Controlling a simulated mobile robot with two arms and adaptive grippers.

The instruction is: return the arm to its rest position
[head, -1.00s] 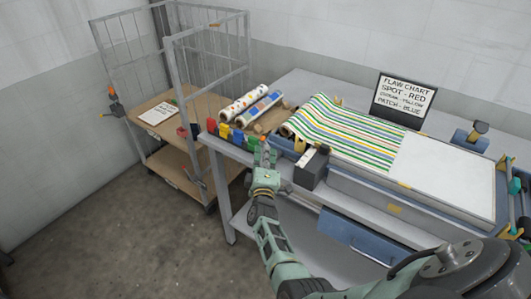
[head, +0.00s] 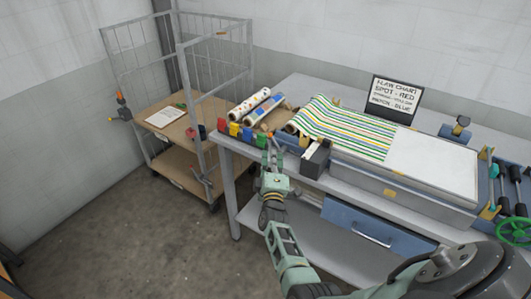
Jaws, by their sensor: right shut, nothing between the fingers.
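My right gripper (head: 271,152) shows in the head view at the front edge of the grey table (head: 231,150), its fingers pointing toward the coloured blocks. It is shut and holds nothing. My right arm reaches up to it from the lower right. A black box (head: 315,159) with a pale top stands on the table just right of the gripper. My left gripper is not in view.
A striped sheet (head: 345,127) lies on the press bed (head: 435,165). Patterned rolls (head: 265,110) lie behind the blocks. A flaw chart (head: 395,98) stands at the back. A wire cage trolley (head: 188,126) stands left. The floor (head: 120,225) at front left is clear.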

